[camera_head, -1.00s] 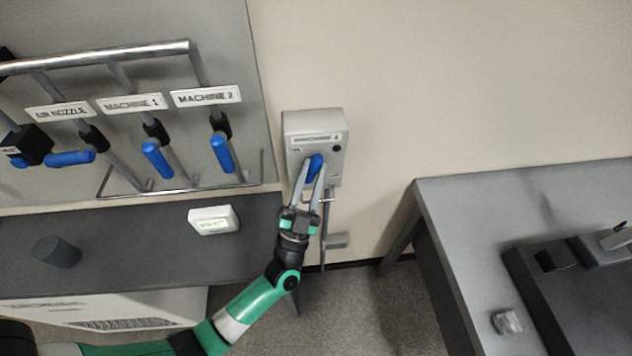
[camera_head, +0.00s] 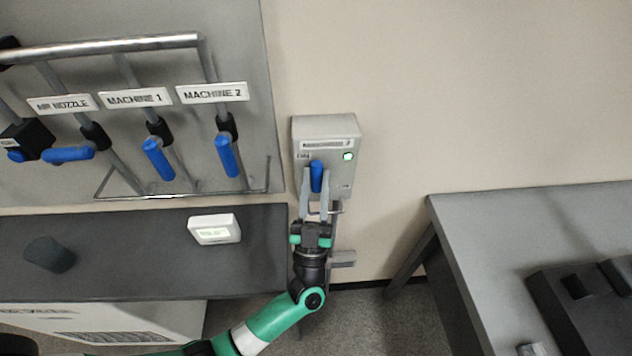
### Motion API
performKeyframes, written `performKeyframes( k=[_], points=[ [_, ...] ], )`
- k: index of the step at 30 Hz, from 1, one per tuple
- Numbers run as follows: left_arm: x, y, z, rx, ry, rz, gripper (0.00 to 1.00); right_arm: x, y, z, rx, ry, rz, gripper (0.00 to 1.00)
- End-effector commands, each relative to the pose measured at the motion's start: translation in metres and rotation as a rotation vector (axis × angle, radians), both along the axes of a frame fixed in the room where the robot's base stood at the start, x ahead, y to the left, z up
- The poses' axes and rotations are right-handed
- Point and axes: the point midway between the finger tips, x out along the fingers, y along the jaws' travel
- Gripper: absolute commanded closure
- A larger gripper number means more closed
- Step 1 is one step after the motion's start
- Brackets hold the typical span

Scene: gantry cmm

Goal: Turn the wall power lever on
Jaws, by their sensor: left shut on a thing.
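A grey power box (camera_head: 325,130) is fixed on the wall, with a blue lever (camera_head: 317,176) on its front. The lever stands upright, and a small indicator at the box's upper right is lit green. My left gripper (camera_head: 316,192) comes from below, its two fingers on either side of the lever and shut on it. The lower part of the lever is partly hidden by the fingers. My right gripper is not in view.
A grey panel at left carries several blue valve handles (camera_head: 158,159) on pipes with labels. A dark bench (camera_head: 130,270) below holds a white display box (camera_head: 214,229) and a dark cylinder (camera_head: 50,254). A grey table (camera_head: 480,230) stands at right.

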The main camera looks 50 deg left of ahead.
Motion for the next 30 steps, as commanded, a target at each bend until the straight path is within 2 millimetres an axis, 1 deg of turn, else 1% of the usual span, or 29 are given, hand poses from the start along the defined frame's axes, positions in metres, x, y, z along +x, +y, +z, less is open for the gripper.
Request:
performKeyframes(
  k=[3, 4, 8, 9, 17, 20, 23, 30],
  points=[
    [-0.001, 0.000, 0.001, 0.000, -0.005, 0.001, 1.00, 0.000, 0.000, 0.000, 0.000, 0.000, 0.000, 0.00],
    [-0.001, 0.000, 0.001, 0.000, -0.005, 0.001, 0.65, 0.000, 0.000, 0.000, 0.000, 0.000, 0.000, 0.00],
    [-0.001, 0.000, 0.001, 0.000, -0.003, 0.001, 0.42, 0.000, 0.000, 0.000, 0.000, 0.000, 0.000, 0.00],
    [-0.001, 0.000, 0.001, 0.000, -0.003, 0.001, 0.39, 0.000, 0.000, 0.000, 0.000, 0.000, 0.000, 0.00],
    [-0.001, 0.000, 0.000, 0.000, -0.001, 0.001, 0.39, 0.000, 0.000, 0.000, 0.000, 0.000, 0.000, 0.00],
    [-0.003, -0.004, -0.005, 0.000, 0.000, 0.000, 0.39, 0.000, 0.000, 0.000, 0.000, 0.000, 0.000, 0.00],
    [-0.011, -0.012, -0.017, 0.001, 0.002, -0.002, 0.39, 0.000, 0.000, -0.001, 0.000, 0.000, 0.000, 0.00],
    [-0.038, -0.042, -0.058, 0.001, 0.003, -0.004, 0.39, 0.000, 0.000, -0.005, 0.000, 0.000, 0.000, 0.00]
  ],
)
